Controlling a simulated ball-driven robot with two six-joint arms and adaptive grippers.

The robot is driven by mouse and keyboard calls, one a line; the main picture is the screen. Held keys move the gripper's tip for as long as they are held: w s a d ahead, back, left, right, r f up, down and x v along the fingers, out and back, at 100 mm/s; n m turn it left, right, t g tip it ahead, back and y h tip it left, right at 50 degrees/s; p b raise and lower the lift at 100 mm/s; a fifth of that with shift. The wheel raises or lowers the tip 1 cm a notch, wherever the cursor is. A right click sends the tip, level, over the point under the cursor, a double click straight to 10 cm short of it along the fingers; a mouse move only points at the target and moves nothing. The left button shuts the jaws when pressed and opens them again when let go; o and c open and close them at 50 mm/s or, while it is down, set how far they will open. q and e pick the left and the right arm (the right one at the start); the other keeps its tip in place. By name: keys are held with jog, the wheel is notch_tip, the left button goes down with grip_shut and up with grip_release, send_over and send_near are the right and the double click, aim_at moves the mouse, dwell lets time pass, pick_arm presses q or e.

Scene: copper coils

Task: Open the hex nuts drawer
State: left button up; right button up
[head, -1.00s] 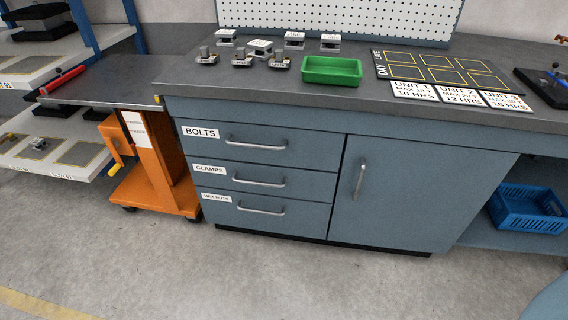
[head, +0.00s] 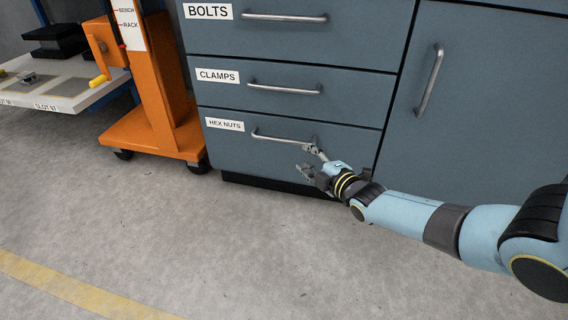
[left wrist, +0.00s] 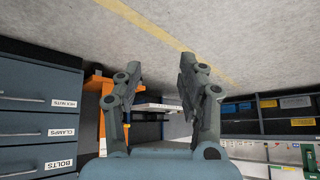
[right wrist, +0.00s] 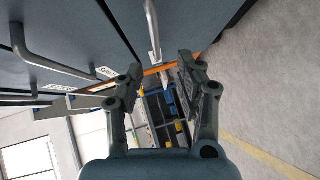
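The hex nuts drawer (head: 232,147) is the lowest of the stack, with its white label at the left, and it is shut flush with the cabinet. Its bar handle (head: 275,138) is silver. My right gripper (head: 308,161) is open at the right end of this handle.
The clamps drawer (head: 300,103) and bolts drawer (head: 300,42) are above, both shut. A cabinet door (head: 480,100) is to the right. An orange lift cart (head: 165,90) stands left of the cabinet. The floor (head: 220,250) in front is clear.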

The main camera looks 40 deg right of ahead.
aim_at(287, 142)
pick_arm(q)
jog(key=w+d+r+m+t+h+b, duration=0.1)
jog(key=w+d+r+t+h+b, duration=0.1)
jog(key=w+r+t+b, duration=0.4)
notch_tip(287, 142, up, 6)
jog(key=w+t, duration=0.3)
jog(key=t, duration=0.3)
jog(key=shift+d+r+m, duration=0.15)
jog(key=shift+d+m, duration=0.05)
jog(key=shift+m, duration=0.1)
pick_arm(e)
jog(key=shift+n+t, duration=0.3)
jog(key=w, duration=0.4)
jog(key=w+f, duration=0.1)
jog(key=w, duration=0.6)
jog(key=shift+w+d+f, duration=0.2)
jog(key=shift+w+d, duration=0.1)
jog(key=shift+d, duration=0.1)
grip_shut()
